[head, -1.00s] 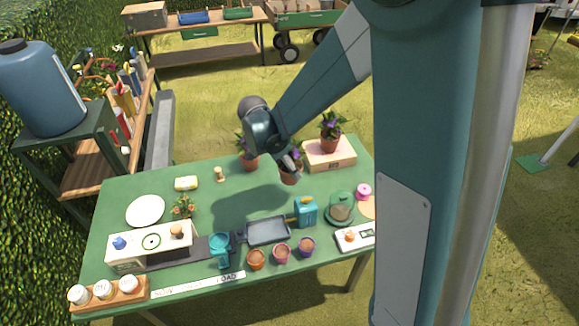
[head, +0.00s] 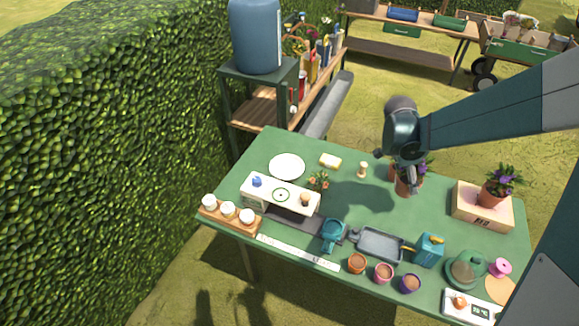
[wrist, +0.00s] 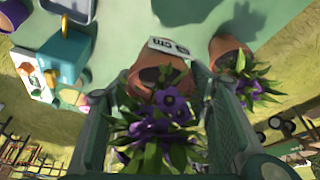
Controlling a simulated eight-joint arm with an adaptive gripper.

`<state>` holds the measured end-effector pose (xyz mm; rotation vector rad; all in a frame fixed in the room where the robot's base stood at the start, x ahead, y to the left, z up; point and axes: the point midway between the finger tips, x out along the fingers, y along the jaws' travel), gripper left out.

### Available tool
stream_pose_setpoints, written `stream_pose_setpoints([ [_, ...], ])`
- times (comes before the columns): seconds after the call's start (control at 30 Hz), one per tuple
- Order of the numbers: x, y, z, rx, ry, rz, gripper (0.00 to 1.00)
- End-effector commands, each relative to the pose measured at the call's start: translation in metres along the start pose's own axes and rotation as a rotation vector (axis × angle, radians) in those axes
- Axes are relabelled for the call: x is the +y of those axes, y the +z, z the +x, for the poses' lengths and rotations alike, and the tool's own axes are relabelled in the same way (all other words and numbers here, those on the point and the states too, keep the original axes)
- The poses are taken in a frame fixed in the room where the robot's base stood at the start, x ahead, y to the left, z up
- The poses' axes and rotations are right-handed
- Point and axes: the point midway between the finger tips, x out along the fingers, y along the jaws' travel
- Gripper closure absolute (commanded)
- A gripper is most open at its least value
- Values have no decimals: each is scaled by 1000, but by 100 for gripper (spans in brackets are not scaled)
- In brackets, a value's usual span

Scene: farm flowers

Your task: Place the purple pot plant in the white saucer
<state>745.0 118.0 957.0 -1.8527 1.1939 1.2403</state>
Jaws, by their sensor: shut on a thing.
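The purple pot plant in my gripper is a terracotta pot (head: 407,187) with violet flowers and green leaves. In the wrist view its flowers (wrist: 170,108) hang between my two fingers, with the pot (wrist: 150,68) beyond. My gripper (head: 408,168) is shut on it, over the back right of the green table. The pot's height above the table is hard to tell. The white saucer (head: 287,166) is round, flat and empty, at the table's back left, well left of my gripper. A second purple-flowered pot (wrist: 228,48) is close by in the wrist view, mostly hidden behind my gripper in the head view.
Another purple plant (head: 496,190) stands on a wooden crate (head: 482,212) at right. A white shelf (head: 262,196) and orange-flowered plant (head: 319,180) stand just in front of the saucer.

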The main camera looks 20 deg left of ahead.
Motion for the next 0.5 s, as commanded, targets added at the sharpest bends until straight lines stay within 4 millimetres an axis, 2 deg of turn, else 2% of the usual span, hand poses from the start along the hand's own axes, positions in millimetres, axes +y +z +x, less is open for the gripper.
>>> stream_pose_setpoints([
  [0.1,-28,27,-13,0,-23,-57,68],
  [0.5,-105,124,-56,-1,-98,-237,68],
])
